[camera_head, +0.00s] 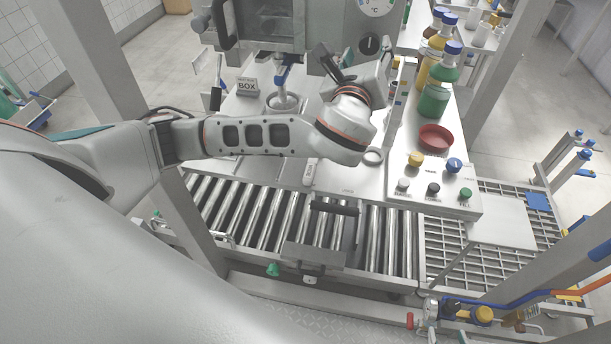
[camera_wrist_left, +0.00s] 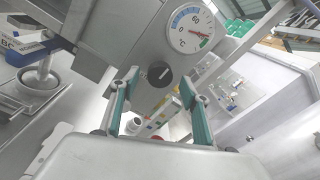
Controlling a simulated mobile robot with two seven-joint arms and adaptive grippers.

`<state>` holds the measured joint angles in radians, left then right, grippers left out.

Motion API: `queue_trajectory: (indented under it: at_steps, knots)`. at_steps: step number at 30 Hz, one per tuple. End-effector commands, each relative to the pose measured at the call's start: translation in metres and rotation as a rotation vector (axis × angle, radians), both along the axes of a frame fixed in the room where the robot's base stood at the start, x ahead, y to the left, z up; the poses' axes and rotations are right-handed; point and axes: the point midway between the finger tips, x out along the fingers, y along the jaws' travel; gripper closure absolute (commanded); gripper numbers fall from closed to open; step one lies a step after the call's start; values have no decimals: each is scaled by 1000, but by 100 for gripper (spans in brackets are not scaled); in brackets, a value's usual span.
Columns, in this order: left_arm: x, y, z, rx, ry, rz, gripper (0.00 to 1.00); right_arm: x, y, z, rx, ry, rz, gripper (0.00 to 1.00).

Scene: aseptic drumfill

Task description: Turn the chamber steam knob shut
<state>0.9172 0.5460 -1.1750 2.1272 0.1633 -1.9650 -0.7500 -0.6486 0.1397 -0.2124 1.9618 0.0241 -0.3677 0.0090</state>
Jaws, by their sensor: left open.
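The black chamber steam knob (camera_head: 369,45) is on the grey front panel below a round temperature dial (camera_head: 378,5). In the left wrist view the knob (camera_wrist_left: 158,74) shows a pale pointer line and appears between the fingertips. My left gripper (camera_head: 352,60) is open, with its teal-lined fingers (camera_wrist_left: 160,80) spread and pointing at the panel. It is empty and just short of the knob, with no contact visible. The dial (camera_wrist_left: 190,28) sits above and right of the knob there. My right gripper is not in view.
Bottles (camera_head: 435,95), a red bowl (camera_head: 435,137) and a button panel (camera_head: 433,190) stand to the right. A roller conveyor (camera_head: 255,215) runs below.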

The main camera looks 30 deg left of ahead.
Motion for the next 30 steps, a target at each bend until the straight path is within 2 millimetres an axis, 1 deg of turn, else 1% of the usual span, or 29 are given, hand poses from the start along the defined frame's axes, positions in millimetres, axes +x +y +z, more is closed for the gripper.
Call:
queue_trajectory:
  at_steps: [1,6,17,23,30]
  knots:
    - [-9,-2,-2,-3,2,-2,54,0,0,-1,0,0,0,60]
    - [-38,-9,-1,-6,2,-3,54,0,0,-2,0,0,0,60]
    - [-53,-14,-61,-329,104,-15,54,0,0,-2,0,0,0,60]
    - [-65,-12,-92,-503,152,4,54,0,0,-3,0,0,0,60]
    - [-80,-5,-129,-709,201,51,54,0,0,-3,0,0,0,60]
